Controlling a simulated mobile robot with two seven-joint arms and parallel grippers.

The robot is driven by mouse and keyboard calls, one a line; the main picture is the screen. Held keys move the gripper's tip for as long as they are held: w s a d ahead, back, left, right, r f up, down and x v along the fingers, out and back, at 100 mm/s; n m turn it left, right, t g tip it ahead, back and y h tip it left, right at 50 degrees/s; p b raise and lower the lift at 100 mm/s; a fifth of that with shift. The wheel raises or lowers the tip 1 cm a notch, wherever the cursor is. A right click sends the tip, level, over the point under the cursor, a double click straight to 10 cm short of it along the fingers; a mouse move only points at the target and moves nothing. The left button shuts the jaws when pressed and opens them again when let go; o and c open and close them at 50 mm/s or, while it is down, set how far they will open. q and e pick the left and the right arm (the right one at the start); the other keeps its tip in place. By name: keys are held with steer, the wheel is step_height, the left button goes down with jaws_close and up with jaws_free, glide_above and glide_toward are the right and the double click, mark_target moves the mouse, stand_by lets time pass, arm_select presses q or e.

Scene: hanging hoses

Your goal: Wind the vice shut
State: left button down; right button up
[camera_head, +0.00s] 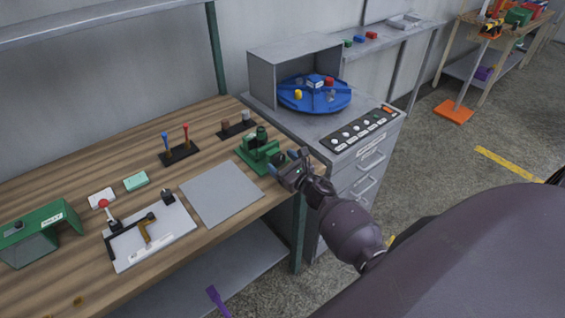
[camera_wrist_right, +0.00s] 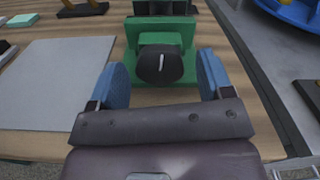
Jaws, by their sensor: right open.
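The green vice (camera_head: 258,152) stands on the wooden workbench near its right front corner. In the right wrist view the vice (camera_wrist_right: 160,32) is straight ahead, with a dark round knob (camera_wrist_right: 160,64) on its near face that bears a white line, close to upright. My right gripper (camera_head: 289,167) is in front of the vice. Its blue fingers (camera_wrist_right: 162,75) are apart, one on each side of the knob, with gaps visible on both sides. Whether the fingertips reach fully past the knob is hard to tell. My left gripper is not in view.
A grey plate (camera_head: 222,192) lies left of the vice on the workbench (camera_head: 60,185). A grey cabinet (camera_head: 362,165) with a button panel and blue turntable (camera_head: 335,101) stands to the right. A stand with blue and red levers (camera_head: 178,153) is behind.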

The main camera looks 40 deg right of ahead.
steer(key=c, duration=0.9)
